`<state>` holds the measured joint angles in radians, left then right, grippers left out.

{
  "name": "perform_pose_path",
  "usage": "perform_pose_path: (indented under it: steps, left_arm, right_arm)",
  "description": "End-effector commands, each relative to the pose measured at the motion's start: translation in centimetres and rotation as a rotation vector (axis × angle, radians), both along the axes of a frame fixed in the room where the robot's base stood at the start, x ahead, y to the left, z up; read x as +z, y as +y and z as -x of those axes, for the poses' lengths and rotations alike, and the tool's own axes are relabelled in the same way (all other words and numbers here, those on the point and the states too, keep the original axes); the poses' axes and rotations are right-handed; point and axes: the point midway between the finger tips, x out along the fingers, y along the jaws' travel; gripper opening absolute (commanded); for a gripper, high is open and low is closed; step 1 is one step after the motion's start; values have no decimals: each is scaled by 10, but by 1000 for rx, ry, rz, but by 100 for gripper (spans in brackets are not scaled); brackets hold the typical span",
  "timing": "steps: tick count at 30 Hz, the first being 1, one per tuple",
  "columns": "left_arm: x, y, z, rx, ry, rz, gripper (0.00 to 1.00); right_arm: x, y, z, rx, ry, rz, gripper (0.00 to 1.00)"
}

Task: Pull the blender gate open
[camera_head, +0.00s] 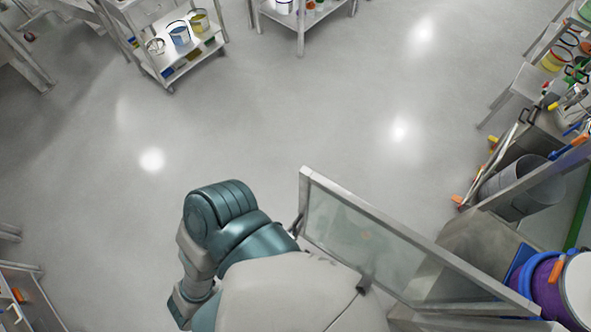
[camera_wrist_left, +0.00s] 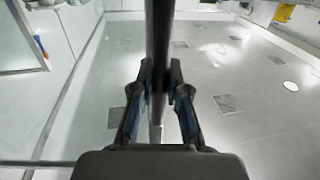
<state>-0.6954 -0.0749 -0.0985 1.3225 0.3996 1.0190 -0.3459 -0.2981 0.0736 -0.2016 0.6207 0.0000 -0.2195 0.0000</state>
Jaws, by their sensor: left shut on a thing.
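The gate (camera_head: 405,219) is a clear panel in a grey metal frame at the lower right of the head view. It stands slanted, from near my left arm toward the purple drum. In the left wrist view, my left gripper (camera_wrist_left: 160,82) is shut on a dark upright bar, the gate handle (camera_wrist_left: 159,30), with one finger on each side. In the head view my left arm reaches the near side of the gate and hides most of the gripper and handle. My right gripper is in neither view.
A purple drum (camera_head: 541,276) with a pale lid stands at the right end of the gate. A grey bin (camera_head: 518,188) and cluttered shelves line the right side. A cart (camera_head: 157,58) with pails stands at the upper left. The middle floor is clear.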

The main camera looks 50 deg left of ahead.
Motion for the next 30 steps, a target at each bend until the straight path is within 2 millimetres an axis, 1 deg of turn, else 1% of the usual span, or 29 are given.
perform_pose_path:
  steps: [1, 6, 7, 8, 9, 10, 16, 18, 20, 23, 26, 30]
  left_arm:
    - [3, 0, -2, 0, -10, -3, 0]
    - [3, -1, -2, 0, -10, -3, 0]
    - [3, -1, -2, 0, -9, -4, 21]
    - [3, -1, -2, 0, -9, -4, 29]
    - [3, -2, -2, 0, -8, -4, 39]
    - [3, -1, -2, 0, -7, -3, 40]
    - [1, -2, -1, -1, -3, -2, 40]
    - [1, -2, 0, -1, -3, -2, 40]
    - [1, -3, 2, -1, -2, -2, 40]
    - [0, -6, 13, -2, 0, -1, 40]
    - [0, -13, 33, -2, 1, -1, 40]
    - [0, -23, 64, -1, 1, -1, 40]
  right_arm:
    - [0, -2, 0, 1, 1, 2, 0]
    - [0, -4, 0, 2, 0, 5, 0]
    - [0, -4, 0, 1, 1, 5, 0]
    - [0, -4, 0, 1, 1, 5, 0]
    - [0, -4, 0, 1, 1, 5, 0]
    - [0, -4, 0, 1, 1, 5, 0]
    - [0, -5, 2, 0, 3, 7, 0]
    - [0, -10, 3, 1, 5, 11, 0]
    - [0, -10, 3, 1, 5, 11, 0]
    - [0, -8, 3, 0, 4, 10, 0]
    - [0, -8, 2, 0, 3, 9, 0]
    - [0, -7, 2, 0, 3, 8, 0]
